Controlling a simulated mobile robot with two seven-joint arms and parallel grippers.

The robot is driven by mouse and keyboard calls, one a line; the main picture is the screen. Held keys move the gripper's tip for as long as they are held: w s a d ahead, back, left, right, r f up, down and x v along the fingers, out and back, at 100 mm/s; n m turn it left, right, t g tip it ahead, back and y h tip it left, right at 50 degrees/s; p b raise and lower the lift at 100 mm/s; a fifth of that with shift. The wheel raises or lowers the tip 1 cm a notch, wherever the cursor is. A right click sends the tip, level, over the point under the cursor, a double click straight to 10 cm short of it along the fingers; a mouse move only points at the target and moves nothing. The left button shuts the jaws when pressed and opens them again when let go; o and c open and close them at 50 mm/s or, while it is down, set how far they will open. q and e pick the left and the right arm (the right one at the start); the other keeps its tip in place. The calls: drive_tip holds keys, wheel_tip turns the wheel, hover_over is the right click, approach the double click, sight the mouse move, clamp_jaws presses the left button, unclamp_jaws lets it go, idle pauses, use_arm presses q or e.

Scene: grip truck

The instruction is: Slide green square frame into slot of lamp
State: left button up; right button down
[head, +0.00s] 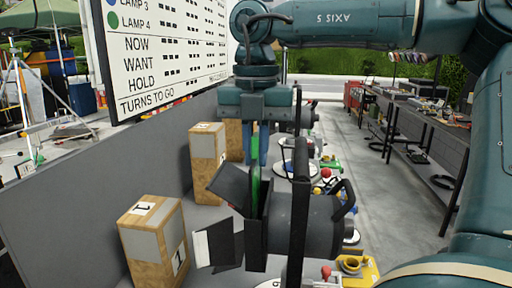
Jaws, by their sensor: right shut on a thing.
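My right gripper (257,158) points down with its blue fingers shut on the green square frame (254,186). The frame shows nearly edge-on as a narrow green strip below the fingers. The lamp (306,224) is a dark cylinder on its side with open black-and-white flaps at its left front. The frame is upright at the lamp's front, between the flaps and the body. The slot itself is hidden, and I cannot tell how deep the frame sits in it. My left gripper is not in view.
Wooden boxes (152,238) marked 1 stand left of the lamp, beside a grey side wall (90,200). A dark upright post (299,200) crosses in front of the lamp. A sign board (165,50) stands behind at left. More lamps and coloured gear stand behind; a workbench is at right.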

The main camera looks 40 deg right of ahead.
sight(256, 185)
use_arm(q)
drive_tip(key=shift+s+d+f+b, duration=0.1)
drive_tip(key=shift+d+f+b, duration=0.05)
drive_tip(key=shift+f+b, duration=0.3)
use_arm(e)
drive_tip(key=shift+f, duration=0.7)
drive_tip(key=shift+f+b, duration=0.45)
drive_tip(key=shift+f, duration=0.05)
use_arm(q)
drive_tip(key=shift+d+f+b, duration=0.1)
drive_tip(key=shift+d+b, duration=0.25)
drive_tip(key=shift+b, duration=0.1)
use_arm(e)
drive_tip(key=shift+f, duration=0.6)
drive_tip(key=shift+f+b, duration=0.5)
drive_tip(key=shift+f, duration=0.15)
drive_tip(key=shift+f+b, duration=0.9)
drive_tip(key=shift+f, duration=0.2)
drive_tip(key=c, duration=1.5)
unclamp_jaws()
drive_tip(key=shift+r, duration=0.15)
drive_tip(key=shift+o, duration=0.5)
wheel_tip(256, 185, up, 13)
drive_tip(key=shift+f+p, duration=0.1)
drive_tip(key=shift+p, duration=0.7)
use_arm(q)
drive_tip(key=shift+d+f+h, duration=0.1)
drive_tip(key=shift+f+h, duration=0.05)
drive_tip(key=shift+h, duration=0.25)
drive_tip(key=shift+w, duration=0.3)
